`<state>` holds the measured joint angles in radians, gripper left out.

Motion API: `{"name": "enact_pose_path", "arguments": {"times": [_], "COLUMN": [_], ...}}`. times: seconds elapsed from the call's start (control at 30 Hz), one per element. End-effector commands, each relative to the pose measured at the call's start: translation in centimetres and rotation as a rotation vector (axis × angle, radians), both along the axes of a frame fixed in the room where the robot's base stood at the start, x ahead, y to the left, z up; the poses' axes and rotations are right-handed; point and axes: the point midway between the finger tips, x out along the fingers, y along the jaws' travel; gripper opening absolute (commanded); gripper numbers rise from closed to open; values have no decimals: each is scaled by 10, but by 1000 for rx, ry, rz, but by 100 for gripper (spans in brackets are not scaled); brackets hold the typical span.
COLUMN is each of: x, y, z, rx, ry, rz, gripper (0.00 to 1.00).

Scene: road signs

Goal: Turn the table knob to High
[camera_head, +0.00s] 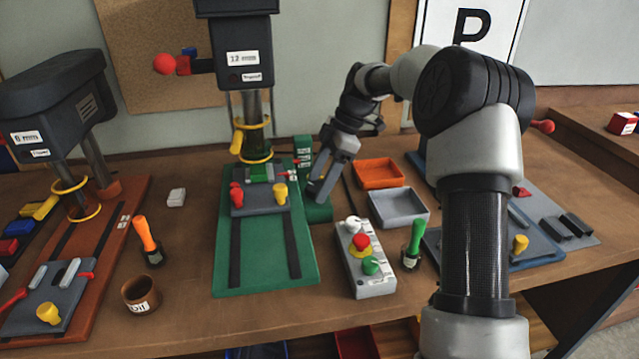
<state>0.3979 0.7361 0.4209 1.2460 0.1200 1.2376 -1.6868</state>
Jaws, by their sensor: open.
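A grey control box (366,276) stands at the table's front middle. It carries a white knob (353,224) at its far end, a red button on a yellow base (361,243) and a green button (371,265). Which way the white knob points, and any High marking, are too small to read. My gripper (318,194) is open and angled downward beside the green upright (303,155) of the middle drill press, behind and left of the control box. It is apart from the white knob. The small gap between its fingers is hard to see from here.
A green-based drill press (264,240) with a vise stands left of the control box. My arm hides part of the blue-based machine.

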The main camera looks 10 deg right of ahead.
Motion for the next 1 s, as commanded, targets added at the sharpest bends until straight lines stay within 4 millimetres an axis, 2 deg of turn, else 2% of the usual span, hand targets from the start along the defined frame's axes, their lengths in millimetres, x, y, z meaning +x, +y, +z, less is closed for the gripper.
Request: {"name": "enact_pose_path", "arguments": {"times": [0.33, 0.57, 0.83, 1.0], "x": [0, 0, 0, -1], "y": [1, 1, 1, 1], "z": [-3, -3, -4, -4], "rx": [0, 0, -1, -1], "ry": [-1, -1, -2, -2], "rz": [0, -1, -25, -96], "gripper": [61, 22, 22, 22]}}
